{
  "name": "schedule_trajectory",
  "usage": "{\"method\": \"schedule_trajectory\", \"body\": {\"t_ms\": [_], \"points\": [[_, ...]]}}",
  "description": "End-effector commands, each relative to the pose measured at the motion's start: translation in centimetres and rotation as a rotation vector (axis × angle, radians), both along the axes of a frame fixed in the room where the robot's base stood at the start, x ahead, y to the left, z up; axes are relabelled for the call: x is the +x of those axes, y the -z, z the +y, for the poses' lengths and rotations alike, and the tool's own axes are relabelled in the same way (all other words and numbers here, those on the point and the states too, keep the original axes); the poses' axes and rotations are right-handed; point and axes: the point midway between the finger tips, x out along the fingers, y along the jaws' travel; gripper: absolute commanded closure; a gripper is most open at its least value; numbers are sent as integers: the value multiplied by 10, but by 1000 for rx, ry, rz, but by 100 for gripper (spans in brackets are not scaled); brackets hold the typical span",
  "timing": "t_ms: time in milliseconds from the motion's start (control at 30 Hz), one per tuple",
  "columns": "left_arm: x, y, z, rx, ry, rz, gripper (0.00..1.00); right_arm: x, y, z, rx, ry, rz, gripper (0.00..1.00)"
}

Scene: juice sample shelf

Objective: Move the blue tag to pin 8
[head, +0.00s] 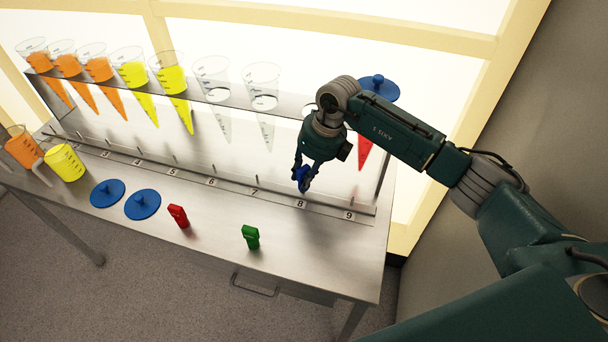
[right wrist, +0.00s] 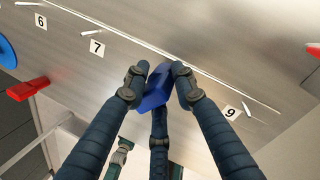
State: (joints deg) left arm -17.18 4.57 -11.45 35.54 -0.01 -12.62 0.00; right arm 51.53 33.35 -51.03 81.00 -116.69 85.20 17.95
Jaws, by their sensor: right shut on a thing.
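The blue tag (head: 301,174) is held between the fingers of my right gripper (head: 303,182), close in front of the numbered strip near the label 8 (head: 300,203). In the right wrist view the blue tag (right wrist: 154,90) sits between the fingertips of my right gripper (right wrist: 160,82), which are shut on it. Labels 7 (right wrist: 97,47) and 9 (right wrist: 230,113) lie on either side there; label 8 and its pin are hidden behind the gripper in that view. I cannot tell whether the tag touches pin 8. My left gripper is not in view.
A rack above holds several cones, including clear ones (head: 262,85) near my right arm.

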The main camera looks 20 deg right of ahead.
Motion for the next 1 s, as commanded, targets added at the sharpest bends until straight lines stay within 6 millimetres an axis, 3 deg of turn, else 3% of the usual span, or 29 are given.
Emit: {"method": "schedule_trajectory", "body": {"t_ms": [467, 500, 600, 867, 1000], "points": [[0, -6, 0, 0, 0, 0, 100, 0, -11, 0, 1, -1, -1, 100], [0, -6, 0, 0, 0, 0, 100, 0, -11, 0, 1, -1, -1, 68], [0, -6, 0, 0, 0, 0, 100, 0, -11, 0, 1, -1, -2, 52], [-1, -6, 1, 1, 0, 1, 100, 1, -12, 0, 1, 0, -3, 52], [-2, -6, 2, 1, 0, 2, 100, 1, -21, -2, 2, -1, -6, 52]]}}
